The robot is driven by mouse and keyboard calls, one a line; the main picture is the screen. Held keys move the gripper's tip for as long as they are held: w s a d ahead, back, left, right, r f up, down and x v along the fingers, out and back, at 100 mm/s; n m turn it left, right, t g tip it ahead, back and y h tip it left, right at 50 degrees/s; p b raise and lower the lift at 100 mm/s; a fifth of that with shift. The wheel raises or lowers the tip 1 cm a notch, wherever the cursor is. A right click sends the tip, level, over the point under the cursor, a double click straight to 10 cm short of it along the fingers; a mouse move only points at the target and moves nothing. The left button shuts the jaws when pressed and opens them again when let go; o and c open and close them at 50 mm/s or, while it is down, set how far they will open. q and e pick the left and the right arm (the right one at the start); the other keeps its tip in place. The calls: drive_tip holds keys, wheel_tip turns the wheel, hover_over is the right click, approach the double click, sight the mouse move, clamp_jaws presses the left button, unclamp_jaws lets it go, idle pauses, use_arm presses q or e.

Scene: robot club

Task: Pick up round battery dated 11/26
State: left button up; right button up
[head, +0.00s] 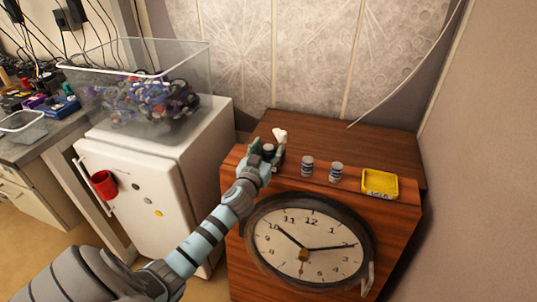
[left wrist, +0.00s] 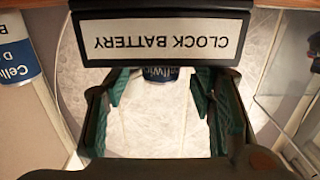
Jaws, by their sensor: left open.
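My left gripper (head: 268,150) is at the left front of the wooden clock cabinet's top and is open. In the left wrist view its green-padded fingers stand apart, with part of a round battery with a blue label (left wrist: 171,76) between them, partly hidden by a sign. In the head view a dark battery top (head: 268,148) shows at the fingers. Two more round batteries, a middle one (head: 307,166) and a right one (head: 336,171), stand upright to the right. Part of another battery (left wrist: 18,50) shows in the left wrist view. No 11/26 date is readable. My right gripper is out of view.
A sign reading CLOCK BATTERY (left wrist: 160,42) appears upside down in the left wrist view. A yellow tray (head: 380,184) lies right of the batteries. The clock face (head: 305,245) is below. A white fridge (head: 150,190) bearing a clear bin (head: 190,68) stands left.

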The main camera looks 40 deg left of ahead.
use_arm(q)
clamp_jaws()
drive_tip(key=shift+r, duration=0.1)
